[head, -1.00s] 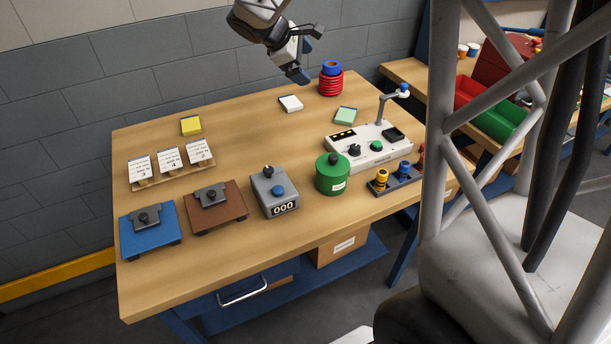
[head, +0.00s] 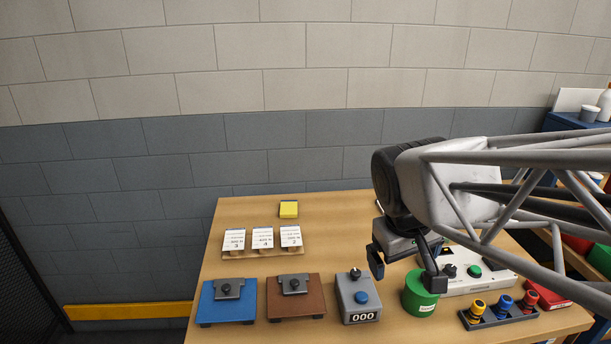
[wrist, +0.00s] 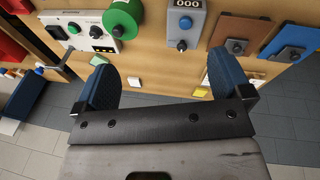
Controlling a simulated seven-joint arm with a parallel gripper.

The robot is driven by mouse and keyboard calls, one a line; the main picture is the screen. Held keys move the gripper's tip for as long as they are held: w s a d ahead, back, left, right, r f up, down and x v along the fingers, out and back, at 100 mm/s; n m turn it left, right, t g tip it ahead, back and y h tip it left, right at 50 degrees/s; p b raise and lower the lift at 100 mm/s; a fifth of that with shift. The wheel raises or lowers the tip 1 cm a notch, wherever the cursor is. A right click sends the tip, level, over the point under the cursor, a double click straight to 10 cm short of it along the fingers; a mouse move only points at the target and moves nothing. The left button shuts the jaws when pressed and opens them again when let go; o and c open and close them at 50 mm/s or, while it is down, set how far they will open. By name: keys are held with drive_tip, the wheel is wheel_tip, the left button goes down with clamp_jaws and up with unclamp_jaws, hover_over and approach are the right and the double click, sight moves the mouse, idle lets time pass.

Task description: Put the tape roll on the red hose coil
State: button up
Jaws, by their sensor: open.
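I cannot make out the red hose coil or the tape roll in either current view; my arm covers the back right of the bench in the head view. About a second ago the head view showed a blue ring, perhaps the tape roll, on top of the red coil there.
On the wooden bench (head: 235,215) stand a blue plate (head: 230,308), a brown plate (head: 296,305), a grey counter box (head: 357,290), a green canister (head: 418,303), a knob rack (head: 475,318), a card stand (head: 262,252) and a yellow pad (head: 289,209). A white control panel (wrist: 93,32) shows too.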

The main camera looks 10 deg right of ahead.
drive_tip(key=s+a+f+m+y, duration=0.1)
drive_tip(key=s+a+f+m, duration=0.1)
drive_tip(key=s, duration=0.4)
drive_tip(key=shift+s+a+t+y, duration=0.3)
drive_tip(key=shift+s+a+y, duration=0.1)
drive_tip(key=shift+a, duration=0.15)
idle(0.8)
